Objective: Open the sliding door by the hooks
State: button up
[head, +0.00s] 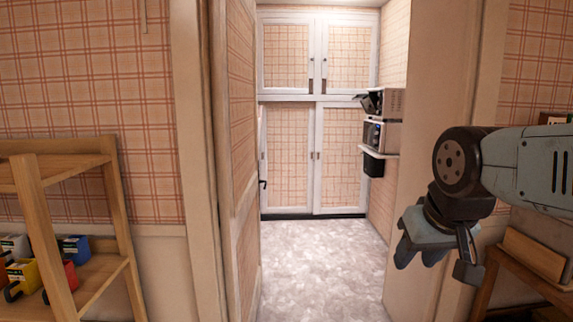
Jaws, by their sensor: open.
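My gripper (436,264) is open, points downward and holds nothing. It hangs at the right of the head view, in front of the right side of the doorway, and touches nothing that I can see. Tall white-framed doors (290,160) with plaid panels stand at the far end of the room beyond. A small dark hook-like piece (263,184) shows at the far left edge of the opening. I cannot make out any other hooks.
A plaid door or wall panel (243,120) lines the doorway's left side. Pale speckled floor (320,260) is clear through the opening. A microwave (383,102) and another appliance sit on the right wall. A wooden shelf (118,215) stands at left; wooden furniture (530,265) at right.

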aim_at(286, 147)
jog(key=z, duration=0.15)
jog(key=i, duration=7.1)
jog(key=z, duration=0.05)
